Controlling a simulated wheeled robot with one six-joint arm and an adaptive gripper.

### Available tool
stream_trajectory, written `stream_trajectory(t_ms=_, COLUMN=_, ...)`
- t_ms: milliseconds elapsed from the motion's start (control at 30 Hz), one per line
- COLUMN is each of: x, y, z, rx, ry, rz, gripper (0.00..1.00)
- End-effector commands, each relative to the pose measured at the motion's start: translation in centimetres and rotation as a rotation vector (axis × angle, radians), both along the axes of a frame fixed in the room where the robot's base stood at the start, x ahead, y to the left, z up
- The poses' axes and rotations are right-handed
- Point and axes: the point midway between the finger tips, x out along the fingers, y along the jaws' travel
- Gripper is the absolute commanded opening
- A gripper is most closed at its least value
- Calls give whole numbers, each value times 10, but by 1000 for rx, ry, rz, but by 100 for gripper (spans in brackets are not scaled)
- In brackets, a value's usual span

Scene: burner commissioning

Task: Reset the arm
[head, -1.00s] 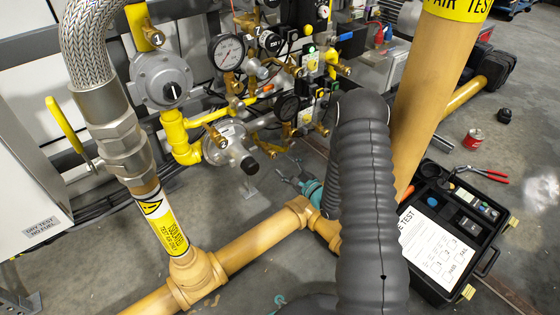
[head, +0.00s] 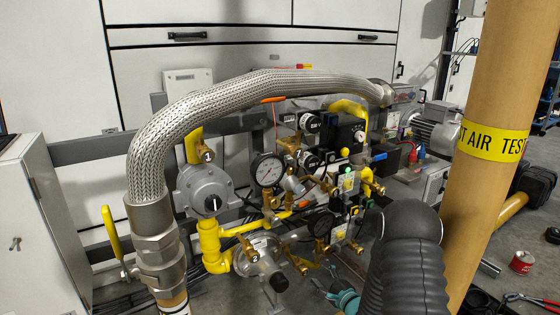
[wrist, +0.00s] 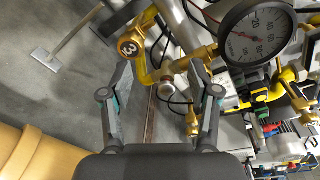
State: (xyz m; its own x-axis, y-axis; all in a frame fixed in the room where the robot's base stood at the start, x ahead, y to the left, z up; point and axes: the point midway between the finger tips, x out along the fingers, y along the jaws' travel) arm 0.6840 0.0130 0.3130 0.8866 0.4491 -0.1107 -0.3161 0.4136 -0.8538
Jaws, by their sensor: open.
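My gripper (wrist: 160,78) is open in the wrist view, its two dark fingers spread apart with nothing held between them. Beyond the fingers are a yellow pipe, a brass fitting tagged 3 (wrist: 130,45) and a round pressure gauge (wrist: 255,32). The gap to these parts is hard to judge. In the head view my arm's dark ribbed sleeve (head: 405,262) rises from the bottom edge, right of centre. A teal part (head: 346,300) shows beside it at the bottom edge; I cannot tell whether it belongs to my gripper.
The burner gas train, with its gauge (head: 267,170), grey regulator (head: 205,188) and yellow pipes, stands left of my sleeve. A braided hose (head: 240,88) arches over it. A thick tan pipe (head: 490,190) stands close on the right. A red can (head: 521,262) sits on the floor.

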Motion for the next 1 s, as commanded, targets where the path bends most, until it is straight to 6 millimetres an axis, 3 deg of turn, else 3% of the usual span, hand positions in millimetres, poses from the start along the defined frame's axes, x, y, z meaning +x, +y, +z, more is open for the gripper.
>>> stream_trajectory(t_ms=33, x=5, y=-2, z=22, rx=-76, ry=-13, rz=-10, gripper=61)
stream_trajectory(t_ms=233, x=11, y=-14, z=80, rx=-409, ry=-22, rz=-44, gripper=61)
stream_trajectory(t_ms=467, x=-2, y=-29, z=149, rx=-757, ry=0, rz=-58, gripper=61)
stream_trajectory(t_ms=767, x=-51, y=-46, z=232, rx=-1143, ry=74, rz=-11, gripper=61)
stream_trajectory(t_ms=1000, x=-113, y=-51, z=286, rx=-1389, ry=147, rz=97, gripper=61)
